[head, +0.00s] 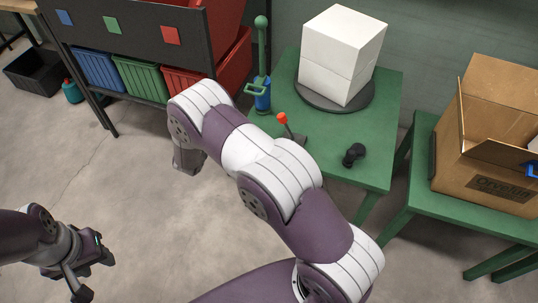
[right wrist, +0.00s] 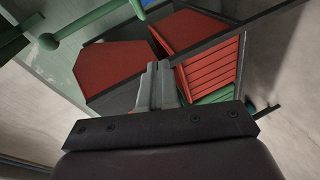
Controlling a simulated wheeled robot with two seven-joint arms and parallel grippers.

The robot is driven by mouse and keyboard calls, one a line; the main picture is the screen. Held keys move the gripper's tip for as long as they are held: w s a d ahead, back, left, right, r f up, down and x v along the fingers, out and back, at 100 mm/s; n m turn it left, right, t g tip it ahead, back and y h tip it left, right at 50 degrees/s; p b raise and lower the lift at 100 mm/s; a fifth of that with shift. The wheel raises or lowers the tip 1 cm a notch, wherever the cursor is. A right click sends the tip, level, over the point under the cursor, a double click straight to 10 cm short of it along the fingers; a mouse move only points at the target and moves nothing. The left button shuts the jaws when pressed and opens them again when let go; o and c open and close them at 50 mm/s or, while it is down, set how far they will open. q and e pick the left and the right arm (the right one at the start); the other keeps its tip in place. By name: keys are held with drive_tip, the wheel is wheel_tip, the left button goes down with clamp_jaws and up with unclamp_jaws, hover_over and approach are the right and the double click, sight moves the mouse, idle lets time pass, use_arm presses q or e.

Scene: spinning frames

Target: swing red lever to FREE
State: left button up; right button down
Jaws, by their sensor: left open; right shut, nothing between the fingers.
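The red-knobbed lever (head: 282,118) stands on the green table, on a thin dark stalk. My left gripper (head: 88,278) is open and empty over the floor at the lower left, far from the lever. My right arm crosses in front of the table. My right gripper (right wrist: 158,82) is shut and empty in the right wrist view, with red bins beyond it. The lever is not clearly visible there.
A green post with a ball top (head: 261,60) and blue base stands at the table's left edge. A black knob (head: 354,155) sits at its front right. A cardboard box (head: 500,120) is on another green table. A bin rack (head: 135,45) stands left.

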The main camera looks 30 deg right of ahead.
sight(286, 128)
use_arm(q)
wheel_tip(286, 128, down, 7)
drive_tip(key=b, duration=0.3)
use_arm(e)
drive_tip(key=s+d+f+n+g+h, duration=0.2)
drive_tip(key=s+f+g+h, duration=0.1)
drive_tip(key=s+f+h, duration=0.4)
wheel_tip(286, 128, down, 4)
drive_tip(key=shift+s+r+h, duration=0.2)
drive_tip(key=shift+s+h, duration=0.2)
drive_tip(key=shift+s, duration=0.1)
use_arm(q)
drive_tip(key=shift+s, duration=0.15)
use_arm(e)
drive_tip(key=b+x, duration=0.2)
drive_tip(key=x, duration=0.8)
drive_tip(key=shift+d+f, duration=0.15)
drive_tip(key=shift+s+d+r, duration=0.2)
drive_tip(key=shift+d+r, duration=0.05)
drive_tip(key=shift+d, duration=0.3)
drive_tip(key=shift+s+d+r, duration=0.2)
drive_tip(key=shift+d+r, duration=0.05)
drive_tip(key=shift+d, duration=0.3)
use_arm(q)
drive_tip(key=shift+f, duration=0.95)
use_arm(e)
drive_tip(key=shift+s+d+r, duration=0.25)
drive_tip(key=shift+d+r, duration=0.05)
drive_tip(key=shift+d, duration=0.3)
